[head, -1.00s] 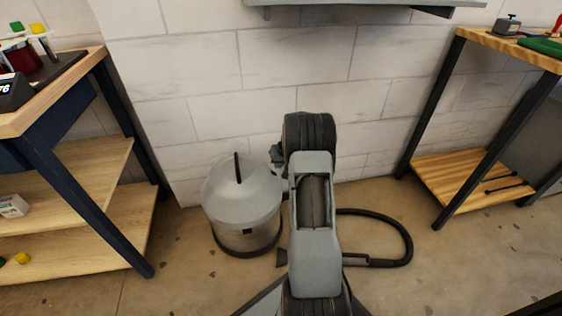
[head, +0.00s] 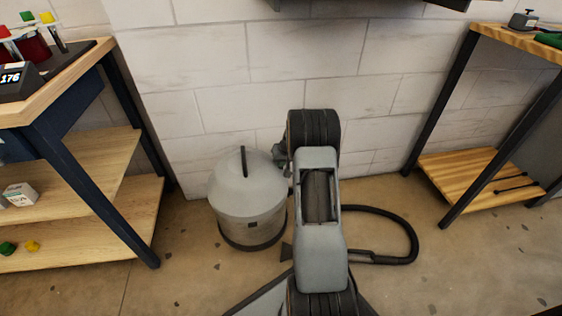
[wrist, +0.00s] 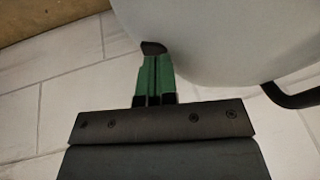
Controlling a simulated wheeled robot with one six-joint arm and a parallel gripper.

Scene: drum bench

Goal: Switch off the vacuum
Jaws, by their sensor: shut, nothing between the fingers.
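The vacuum is a grey canister with a domed lid (head: 247,188) and a dark upright handle, standing on the floor by the wall in the head view. Its black hose (head: 400,225) curves on the floor to the right of my arm. In the wrist view the vacuum's pale grey body (wrist: 225,35) fills the upper right. My gripper (wrist: 154,62) has green fingers, shut and empty, beside the edge of that body. A small dark piece is at their tips; I cannot tell whether it is touching the vacuum. No switch is clearly visible. My arm hides the gripper in the head view.
A wooden bench with shelves (head: 90,165) stands at the left. Another wooden bench with dark legs (head: 475,180) stands at the right. The block wall (head: 370,70) is close behind the vacuum. Floor is open left of the vacuum.

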